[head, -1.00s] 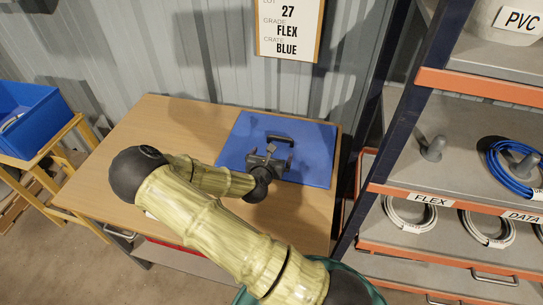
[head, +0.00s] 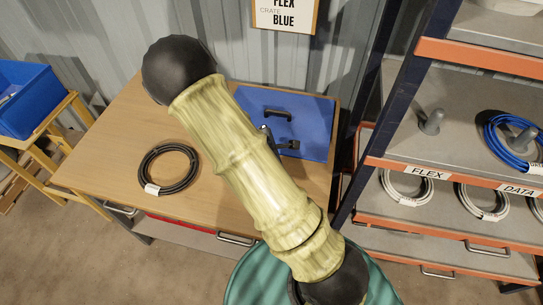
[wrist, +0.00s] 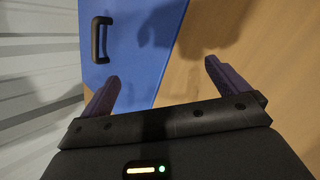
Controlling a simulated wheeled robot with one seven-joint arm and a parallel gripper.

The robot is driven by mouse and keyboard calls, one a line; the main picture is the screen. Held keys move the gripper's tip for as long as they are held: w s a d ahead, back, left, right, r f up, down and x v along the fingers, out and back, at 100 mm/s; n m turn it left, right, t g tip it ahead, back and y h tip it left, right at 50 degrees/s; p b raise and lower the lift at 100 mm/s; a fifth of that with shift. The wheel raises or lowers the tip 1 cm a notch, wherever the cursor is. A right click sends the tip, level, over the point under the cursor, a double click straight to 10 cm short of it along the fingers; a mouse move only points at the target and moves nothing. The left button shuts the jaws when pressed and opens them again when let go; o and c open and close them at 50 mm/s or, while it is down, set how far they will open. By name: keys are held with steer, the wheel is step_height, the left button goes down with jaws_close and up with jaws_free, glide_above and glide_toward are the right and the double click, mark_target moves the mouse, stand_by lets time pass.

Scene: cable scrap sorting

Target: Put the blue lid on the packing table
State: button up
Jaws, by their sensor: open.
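The blue lid (head: 312,118) lies flat on the packing table (head: 120,135), at its back right near the wall. Its black handle (head: 277,113) stands up from its top, and the handle also shows in the wrist view (wrist: 101,39). In the wrist view my gripper (wrist: 163,72) is open and empty, apart from the handle. One finger is over the lid (wrist: 150,45) and the other over bare wood. In the head view my arm hides most of the gripper and part of the lid.
A black cable coil (head: 168,170) with a white tag lies on the table's left part. A shelf rack with cable coils (head: 407,186) stands close on the right. A blue crate (head: 25,100) sits on a stand at the left. A sign (head: 285,14) hangs on the wall.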

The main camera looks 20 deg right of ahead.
steer(key=s+a+r+m+g+y, duration=0.1)
steer(key=s+a+r+m+y, duration=0.1)
steer(key=s+r+m, duration=0.5)
steer(key=s+a+r+m+g+y, duration=0.2)
steer(key=s+a+r+m, duration=0.1)
steer(key=s+r+m, duration=0.4)
steer(key=r+m, duration=0.1)
steer(key=m, duration=0.1)
steer(key=shift+a+r+m+y, duration=0.2)
steer(key=shift+a+m+y, duration=0.15)
steer(key=shift+m+y, duration=0.05)
stand_by(0.3)
